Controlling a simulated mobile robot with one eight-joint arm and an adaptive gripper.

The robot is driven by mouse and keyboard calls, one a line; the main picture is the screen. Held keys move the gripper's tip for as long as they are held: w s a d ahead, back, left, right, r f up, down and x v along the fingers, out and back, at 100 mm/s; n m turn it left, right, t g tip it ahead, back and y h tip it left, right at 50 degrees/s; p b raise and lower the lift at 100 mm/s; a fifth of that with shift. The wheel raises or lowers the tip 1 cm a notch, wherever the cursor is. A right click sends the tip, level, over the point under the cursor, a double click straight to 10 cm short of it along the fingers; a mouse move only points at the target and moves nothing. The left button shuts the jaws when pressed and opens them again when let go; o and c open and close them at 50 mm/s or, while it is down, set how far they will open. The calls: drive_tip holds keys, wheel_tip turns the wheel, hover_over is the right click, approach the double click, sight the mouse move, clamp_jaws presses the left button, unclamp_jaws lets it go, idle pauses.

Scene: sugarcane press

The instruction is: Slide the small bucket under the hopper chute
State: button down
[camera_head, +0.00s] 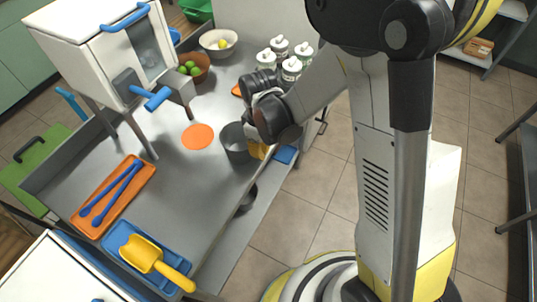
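The small bucket (233,142) is a grey metal cylinder standing upright on the steel counter (165,195), right of a flat orange disc (198,136). The hopper is the white box machine (105,45) on metal legs at the upper left, with blue handles and a window. A small brown-grey spout (182,90) on its right side looks like the chute; the orange disc lies near it. My gripper (262,122) is at the bucket's right rim. Its fingers are dark and mostly hidden, so I cannot tell whether they touch the bucket or how far they are open.
Several white bottles (291,69) stand behind my gripper. A brown bowl of green fruit (195,67) and a white bowl (218,42) are at the back. An orange tray (117,193) and a blue tray with a yellow scoop (142,253) lie at the front left. The counter's middle is clear.

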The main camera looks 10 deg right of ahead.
sight(222, 137)
idle(0.3)
drive_tip(key=w+a, duration=0.2)
drive_tip(key=a, duration=0.1)
drive_tip(key=w+a, duration=0.3)
drive_tip(key=a, duration=0.1)
drive_tip(key=w+a, duration=0.3)
drive_tip(key=a, duration=0.1)
drive_tip(key=shift+a, duration=0.1)
drive_tip(key=shift+s, duration=0.1)
